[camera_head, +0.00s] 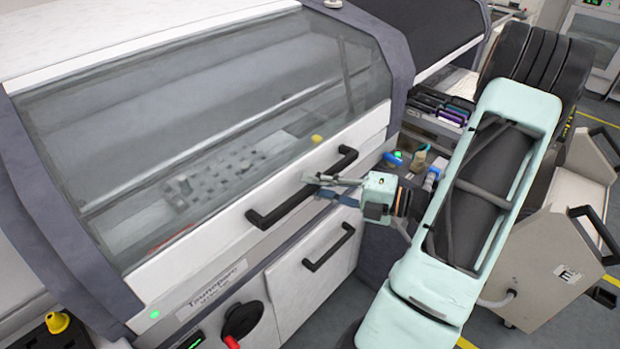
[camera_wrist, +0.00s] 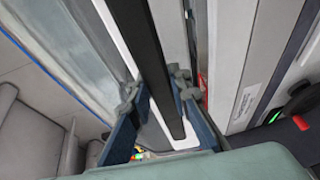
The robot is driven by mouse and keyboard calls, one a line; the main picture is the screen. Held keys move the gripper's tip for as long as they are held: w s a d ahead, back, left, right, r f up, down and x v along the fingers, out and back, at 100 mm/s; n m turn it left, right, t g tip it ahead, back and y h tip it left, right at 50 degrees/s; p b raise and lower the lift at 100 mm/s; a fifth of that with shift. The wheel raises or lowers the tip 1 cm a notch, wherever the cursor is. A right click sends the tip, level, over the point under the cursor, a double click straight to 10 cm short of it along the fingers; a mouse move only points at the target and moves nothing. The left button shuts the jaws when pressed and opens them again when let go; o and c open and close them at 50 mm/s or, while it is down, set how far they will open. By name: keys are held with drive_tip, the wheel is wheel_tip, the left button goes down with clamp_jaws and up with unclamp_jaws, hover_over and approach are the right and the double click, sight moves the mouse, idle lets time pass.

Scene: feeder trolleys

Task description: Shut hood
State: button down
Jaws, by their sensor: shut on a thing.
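The hood (camera_head: 240,130) is a large see-through window in a white frame on the machine's front. Its lower white rail carries a black bar handle (camera_head: 300,190). My gripper (camera_head: 318,186) comes from the right and is shut on this handle, right of its middle. In the wrist view the handle (camera_wrist: 148,55) runs between the fingers of my gripper (camera_wrist: 157,92), one on each side. A narrow gap shows beside the hood's rail in the wrist view, with something red in it. The hood looks low, but I cannot tell whether it is fully seated.
A second black handle (camera_head: 328,248) sits on the white lower panel. A red and black rotary switch (camera_head: 242,320) is below left. Small bottles (camera_head: 419,160) and a rack of dark boxes (camera_head: 440,108) stand right of the machine. A beige trolley (camera_head: 550,250) with large reels is at the far right.

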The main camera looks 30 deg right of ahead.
drive_tip(key=r, duration=0.1)
drive_tip(key=r+p, duration=0.1)
drive_tip(key=s+r+p, duration=0.1)
drive_tip(key=shift+s+d, duration=0.1)
drive_tip(key=shift+d, duration=0.15)
drive_tip(key=c, duration=1.8)
unclamp_jaws()
drive_tip(key=shift+o, duration=0.2)
drive_tip(key=v, duration=1.2)
drive_tip(key=shift+s, duration=0.1)
